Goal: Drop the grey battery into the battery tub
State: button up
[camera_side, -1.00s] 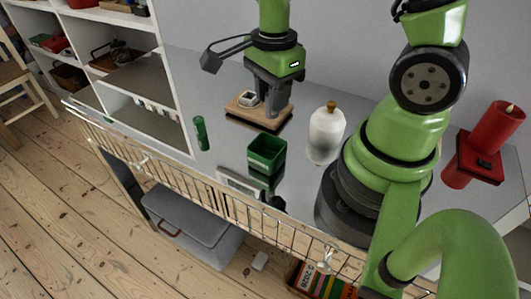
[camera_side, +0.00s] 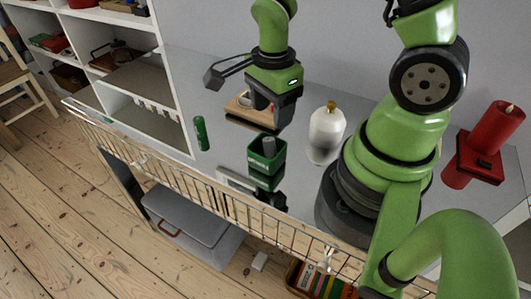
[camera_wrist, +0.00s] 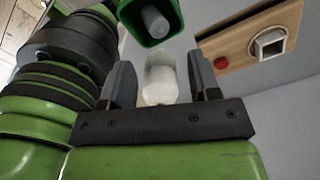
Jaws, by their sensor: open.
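The grey battery (camera_side: 268,145) shows inside the green battery tub (camera_side: 266,166) in the side view, its upper end near the rim. I cannot tell whether it rests on the bottom. In the wrist view, the grey battery (camera_wrist: 155,20) is also inside the tub (camera_wrist: 173,37), at the top of the picture. My gripper (camera_side: 270,118) is above and behind the tub, clear of it. In the wrist view, my gripper (camera_wrist: 163,75) has its fingers wide apart with nothing held; the white bottle (camera_wrist: 160,80) shows between them in the background.
A green cylinder (camera_side: 201,133) stands left of the tub. A wooden board (camera_side: 240,112) with a white square piece lies behind. The white bottle (camera_side: 326,133) stands to the right, near my arm's base. A red candle on a holder (camera_side: 490,145) is far right.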

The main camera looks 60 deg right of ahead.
notch_tip(320, 180, up, 10)
dwell(0.6)
jog(key=s+a+r+n+t+y, duration=0.1)
jog(key=s+a+r+n+t, duration=0.1)
jog(key=r+n, duration=0.3)
jog(key=s+a+r+n+t+y, duration=0.1)
jog(key=s+a+r+n+t, duration=0.2)
jog(key=n, duration=1)
notch_tip(320, 180, up, 2)
jog(key=shift+s+r+n+t, duration=0.2)
jog(key=shift+s+n+t, duration=0.2)
jog(key=shift+s+t, duration=0.6)
